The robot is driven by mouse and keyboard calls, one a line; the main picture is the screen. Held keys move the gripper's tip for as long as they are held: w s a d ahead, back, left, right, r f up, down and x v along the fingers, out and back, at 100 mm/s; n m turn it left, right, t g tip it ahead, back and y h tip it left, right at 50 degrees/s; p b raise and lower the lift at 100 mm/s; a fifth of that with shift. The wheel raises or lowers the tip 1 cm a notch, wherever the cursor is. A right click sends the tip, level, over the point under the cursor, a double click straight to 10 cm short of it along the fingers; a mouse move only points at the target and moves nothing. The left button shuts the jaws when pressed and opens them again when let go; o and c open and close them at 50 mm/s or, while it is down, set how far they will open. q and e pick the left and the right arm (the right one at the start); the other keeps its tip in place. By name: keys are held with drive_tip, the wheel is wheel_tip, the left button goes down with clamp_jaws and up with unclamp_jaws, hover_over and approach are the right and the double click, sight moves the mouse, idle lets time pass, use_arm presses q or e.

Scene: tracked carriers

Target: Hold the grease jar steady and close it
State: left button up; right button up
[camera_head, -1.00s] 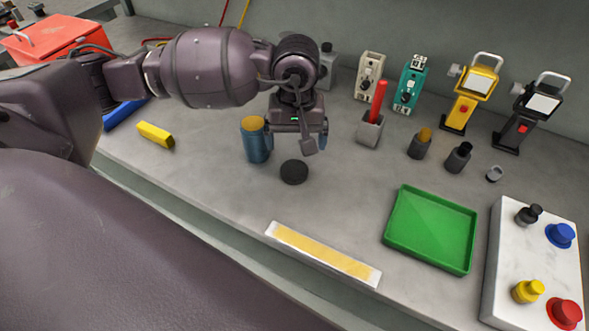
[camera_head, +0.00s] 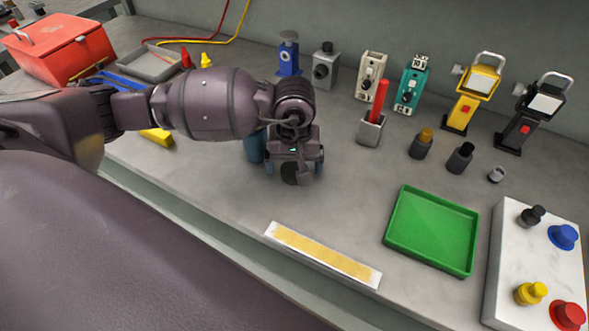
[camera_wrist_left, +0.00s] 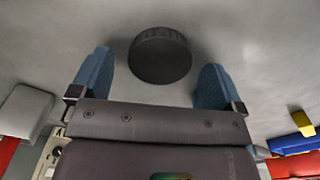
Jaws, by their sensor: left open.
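The grease jar (camera_head: 254,147) is a blue cylinder standing on the bench, partly hidden behind my left wrist in the head view. Its top is covered by my arm. A round black lid (camera_head: 289,175) lies flat on the bench beside the jar. My left gripper (camera_head: 295,168) is open, pointing down over the lid. In the left wrist view the lid (camera_wrist_left: 160,55) lies between the two blue fingertips, with a gap on each side. The jar does not show there. My right gripper is not in view.
A white-edged yellow strip (camera_head: 322,255) lies at the front edge. A green tray (camera_head: 431,230) and a white board (camera_head: 535,267) with coloured knobs are at the right. A yellow block (camera_head: 157,137) is left of the jar. Dark bottles and upright devices stand at the back right.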

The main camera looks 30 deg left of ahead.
sight(294, 169)
use_arm(q)
drive_tip(key=shift+f, duration=0.4)
drive_tip(key=shift+c, duration=0.7)
drive_tip(key=c, duration=0.8)
drive_tip(key=shift+c, duration=0.2)
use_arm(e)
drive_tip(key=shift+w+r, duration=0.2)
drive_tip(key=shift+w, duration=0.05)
use_arm(q)
drive_tip(key=shift+r, duration=0.55)
wheel_tip(294, 169, up, 19)
drive_tip(key=p, duration=0.1)
drive_tip(key=shift+p, duration=0.3)
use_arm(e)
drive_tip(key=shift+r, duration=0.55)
